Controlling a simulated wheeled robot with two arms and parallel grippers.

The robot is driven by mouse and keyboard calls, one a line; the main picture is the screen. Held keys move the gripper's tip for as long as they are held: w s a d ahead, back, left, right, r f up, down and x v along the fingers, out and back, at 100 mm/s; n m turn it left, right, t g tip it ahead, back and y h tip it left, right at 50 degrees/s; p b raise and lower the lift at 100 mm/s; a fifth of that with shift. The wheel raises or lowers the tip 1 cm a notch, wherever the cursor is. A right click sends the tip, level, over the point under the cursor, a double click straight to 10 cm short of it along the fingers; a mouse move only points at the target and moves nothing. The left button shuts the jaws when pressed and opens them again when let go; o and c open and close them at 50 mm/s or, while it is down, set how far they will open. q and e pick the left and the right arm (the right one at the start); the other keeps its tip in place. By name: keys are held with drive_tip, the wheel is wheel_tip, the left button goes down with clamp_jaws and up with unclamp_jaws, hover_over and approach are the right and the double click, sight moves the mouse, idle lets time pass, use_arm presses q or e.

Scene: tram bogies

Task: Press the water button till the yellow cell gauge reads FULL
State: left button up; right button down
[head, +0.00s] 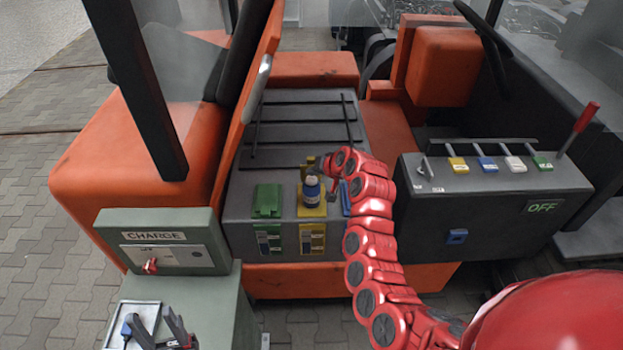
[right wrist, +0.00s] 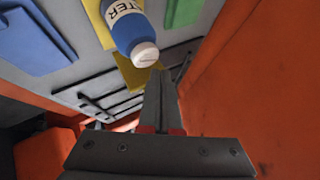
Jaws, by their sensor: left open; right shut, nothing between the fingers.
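The water bottle (head: 312,190), blue with a white cap, stands on the yellow cell (head: 312,210) of the grey battery box. It also shows in the right wrist view (right wrist: 130,28). The yellow gauge (head: 312,238) is on the box front below it; its reading is too small to make out. My right gripper (head: 326,165) is just above and to the right of the bottle in the head view, partly hidden by my wrist. In the right wrist view its fingers (right wrist: 162,80) are shut and empty, with the bottle beside them. My left gripper (head: 156,325) is open at the lower left.
A green cell (head: 268,200) is left of the yellow one, and a blue cell (head: 345,198) is right, partly behind my arm. A CHARGE box (head: 160,240) stands at the left. A dark lever console (head: 500,200) reading OFF is at the right. Orange bodywork surrounds the battery box.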

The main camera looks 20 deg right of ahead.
sight(313, 181)
idle(0.8)
drive_tip(key=shift+f+b, duration=0.45)
drive_tip(key=shift+b, duration=0.05)
drive_tip(key=shift+f+b, duration=0.55)
drive_tip(key=shift+f, duration=0.3)
idle(0.7)
idle(0.3)
drive_tip(key=shift+r+p, duration=0.35)
drive_tip(key=shift+r, duration=0.95)
drive_tip(key=shift+r+p, duration=0.6)
drive_tip(key=shift+r, duration=1.95)
